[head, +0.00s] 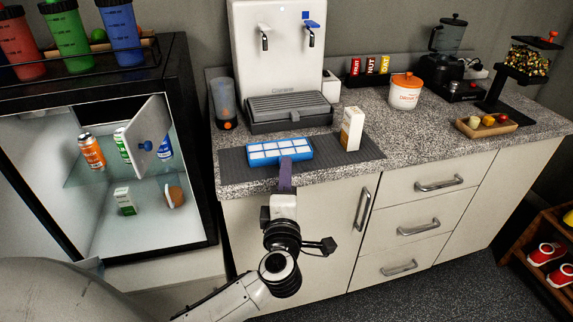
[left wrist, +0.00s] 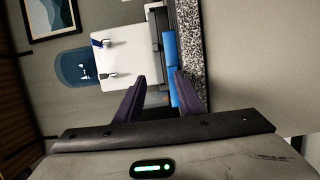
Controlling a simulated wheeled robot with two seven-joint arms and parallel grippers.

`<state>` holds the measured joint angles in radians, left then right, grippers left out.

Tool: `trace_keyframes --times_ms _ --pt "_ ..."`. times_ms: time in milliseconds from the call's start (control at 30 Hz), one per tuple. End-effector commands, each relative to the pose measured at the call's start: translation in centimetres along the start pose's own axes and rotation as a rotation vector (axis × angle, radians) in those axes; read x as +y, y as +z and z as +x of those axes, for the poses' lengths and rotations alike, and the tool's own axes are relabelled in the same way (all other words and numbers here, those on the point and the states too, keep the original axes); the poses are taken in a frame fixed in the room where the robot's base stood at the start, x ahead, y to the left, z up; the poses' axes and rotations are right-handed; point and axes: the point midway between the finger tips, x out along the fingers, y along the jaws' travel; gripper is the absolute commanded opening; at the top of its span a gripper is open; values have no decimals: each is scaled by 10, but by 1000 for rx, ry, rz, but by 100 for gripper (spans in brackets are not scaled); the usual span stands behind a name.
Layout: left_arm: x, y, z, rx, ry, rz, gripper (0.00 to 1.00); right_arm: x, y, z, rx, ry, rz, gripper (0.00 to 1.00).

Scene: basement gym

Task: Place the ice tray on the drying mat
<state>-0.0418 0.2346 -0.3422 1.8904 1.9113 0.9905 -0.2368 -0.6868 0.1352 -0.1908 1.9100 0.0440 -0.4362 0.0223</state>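The blue ice tray (head: 280,151) with pale cells lies flat on the dark ribbed drying mat (head: 362,151), at the counter's front edge. My left gripper (head: 285,163) is at the tray's near side, pointing toward the back. In the left wrist view, its purple fingers (left wrist: 160,75) stand apart with a clear gap. The blue tray (left wrist: 170,48) shows beyond and beside the right-hand finger, which hides part of it. The left-hand finger is clear of the tray. Whether the other finger touches it I cannot tell. My right gripper is not in view.
A cream carton (head: 351,129) stands on the mat right of the tray. A white water dispenser (head: 280,50) with a grey drip tray stands behind. The open mini fridge (head: 150,232) is at left.

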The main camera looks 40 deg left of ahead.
Motion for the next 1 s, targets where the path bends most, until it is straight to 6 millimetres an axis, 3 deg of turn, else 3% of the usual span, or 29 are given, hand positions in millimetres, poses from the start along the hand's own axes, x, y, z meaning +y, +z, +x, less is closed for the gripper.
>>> trace_keyframes --times_ms 200,467,567,667,767,833,900,1000 --pt "-1 0 -43 0 -1 -1 35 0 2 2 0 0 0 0" --pt "4 2 -64 -20 33 25 35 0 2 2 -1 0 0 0" --pt "13 13 -73 -93 127 115 35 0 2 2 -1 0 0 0" --pt "15 38 -94 -245 253 293 35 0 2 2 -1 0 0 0" --pt "-11 72 -129 -456 340 541 35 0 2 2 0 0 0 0" --pt "-48 91 -158 -617 356 733 35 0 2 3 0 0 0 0" --pt "-98 97 -189 -779 330 933 35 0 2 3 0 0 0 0" --pt "-173 82 -228 -983 240 1204 35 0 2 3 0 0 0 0"
